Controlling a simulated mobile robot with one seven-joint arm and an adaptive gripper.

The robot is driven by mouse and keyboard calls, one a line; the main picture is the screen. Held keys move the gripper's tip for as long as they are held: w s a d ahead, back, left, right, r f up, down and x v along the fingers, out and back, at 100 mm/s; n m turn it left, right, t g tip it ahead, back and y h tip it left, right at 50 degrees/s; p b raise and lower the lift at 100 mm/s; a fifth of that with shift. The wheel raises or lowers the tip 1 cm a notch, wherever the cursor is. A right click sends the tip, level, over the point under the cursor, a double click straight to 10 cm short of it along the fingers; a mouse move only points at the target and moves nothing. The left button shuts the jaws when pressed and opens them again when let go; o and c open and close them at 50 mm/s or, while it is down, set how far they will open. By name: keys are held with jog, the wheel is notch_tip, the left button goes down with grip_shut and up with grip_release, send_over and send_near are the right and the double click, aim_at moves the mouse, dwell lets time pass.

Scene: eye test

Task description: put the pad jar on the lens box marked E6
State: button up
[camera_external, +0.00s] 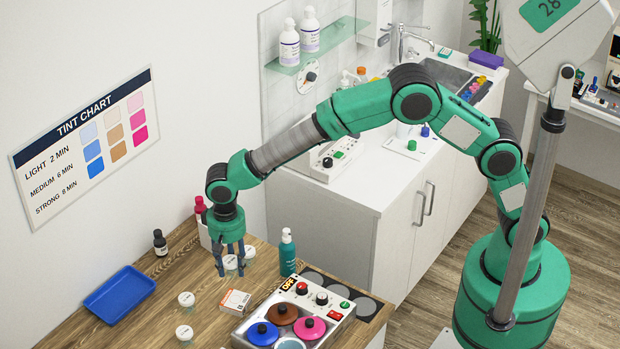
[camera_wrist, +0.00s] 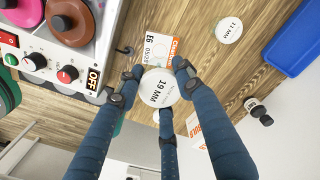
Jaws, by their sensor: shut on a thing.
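My gripper (camera_external: 231,268) points down over the wooden table, its three blue fingers closed around a white round jar with a lid marked 19 MM (camera_wrist: 159,87). The lens box marked E6 (camera_wrist: 155,47) is white with an orange end and lies flat just beyond the jar in the wrist view. It also shows in the external view, the lens box (camera_external: 235,302) lying in front of the gripper. The held jar overlaps the near edge of the box in the wrist view. I cannot tell how high the jar is above the table.
A jar marked 11 MM (camera_wrist: 229,27) and another white jar (camera_external: 184,333) stand left of the box. A blue tray (camera_external: 119,294) and a dark bottle (camera_external: 160,243) are farther left. A heater with coloured pots (camera_external: 318,318) and a teal bottle (camera_external: 287,254) stand to the right.

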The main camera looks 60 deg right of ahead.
aim_at(233, 277)
jog(key=shift+f+b, duration=0.35)
jog(key=shift+f, duration=2.2)
jog(key=shift+f+b, duration=0.35)
jog(key=shift+f, duration=2.1)
jog(key=shift+f, duration=0.15)
jog(key=o, duration=1.1)
jog(key=shift+o, duration=0.2)
notch_tip(233, 277, up, 12)
jog(key=shift+f+p, duration=0.1)
jog(key=shift+p, duration=0.7)
jog(key=shift+r, duration=0.25)
